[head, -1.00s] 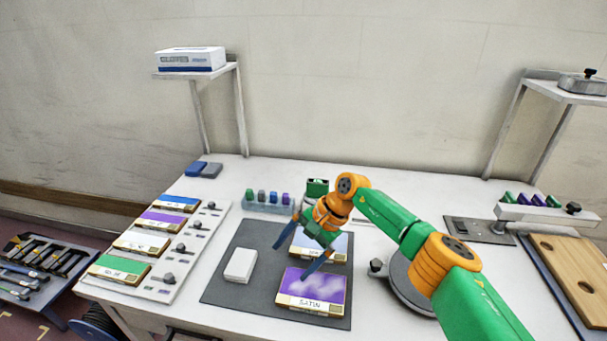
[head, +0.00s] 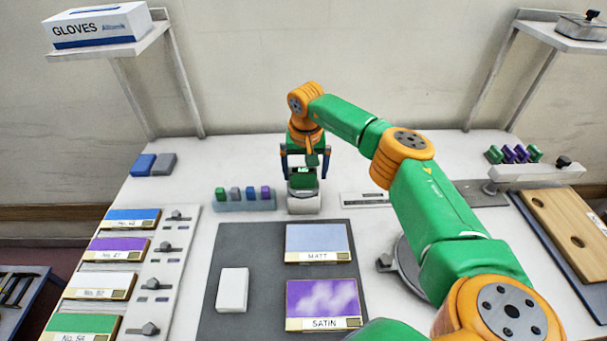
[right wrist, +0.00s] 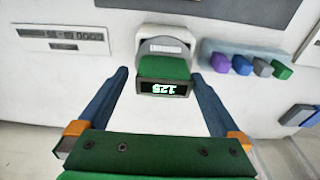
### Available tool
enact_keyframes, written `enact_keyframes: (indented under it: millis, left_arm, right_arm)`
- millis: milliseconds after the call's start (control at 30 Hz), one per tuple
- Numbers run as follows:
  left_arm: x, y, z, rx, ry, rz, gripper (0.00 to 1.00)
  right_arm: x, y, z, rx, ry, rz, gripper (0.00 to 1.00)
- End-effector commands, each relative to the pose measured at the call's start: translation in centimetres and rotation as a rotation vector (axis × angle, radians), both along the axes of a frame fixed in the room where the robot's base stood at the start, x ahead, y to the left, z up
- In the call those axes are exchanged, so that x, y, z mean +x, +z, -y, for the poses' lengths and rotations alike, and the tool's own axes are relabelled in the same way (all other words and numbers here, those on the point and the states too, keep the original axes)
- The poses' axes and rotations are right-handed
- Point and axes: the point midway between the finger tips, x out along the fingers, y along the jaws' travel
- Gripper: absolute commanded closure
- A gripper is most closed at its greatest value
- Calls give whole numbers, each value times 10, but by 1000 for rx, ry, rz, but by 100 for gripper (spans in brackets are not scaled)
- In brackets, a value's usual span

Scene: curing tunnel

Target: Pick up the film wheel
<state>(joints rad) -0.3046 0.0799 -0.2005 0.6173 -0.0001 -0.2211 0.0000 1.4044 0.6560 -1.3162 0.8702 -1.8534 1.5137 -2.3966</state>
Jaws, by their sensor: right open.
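What appears to be the film wheel is a small green block-like piece (head: 303,182) with a lit display, seated in a white and grey stand (head: 304,205) behind the dark mat. In the right wrist view the green piece (right wrist: 164,68) shows the digits 125 upside down, and its stand (right wrist: 165,45) lies beyond it. My right gripper (head: 305,168) is open and empty, pointing down over the piece. Its two blue fingers are on either side of it, with gaps visible on both sides in the wrist view. My left gripper is not in view.
A rack of small coloured blocks (head: 245,200) stands close left of the stand, and a flat scale strip (head: 364,200) lies to its right. The dark mat (head: 262,240) holds two sample panels and a white block. A round grey plate (head: 404,270) is partly behind my arm.

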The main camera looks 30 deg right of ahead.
Motion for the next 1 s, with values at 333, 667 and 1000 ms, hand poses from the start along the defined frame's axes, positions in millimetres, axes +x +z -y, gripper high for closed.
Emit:
enact_keyframes:
  millis: [333,667,1000]
  left_arm:
    - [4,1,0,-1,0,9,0]
    - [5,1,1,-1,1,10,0]
    - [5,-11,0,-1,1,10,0]
  right_arm:
    - [1,-5,0,1,0,2,27]
    - [1,-4,0,2,-1,2,82]
    - [2,29,-1,3,-1,8,82]
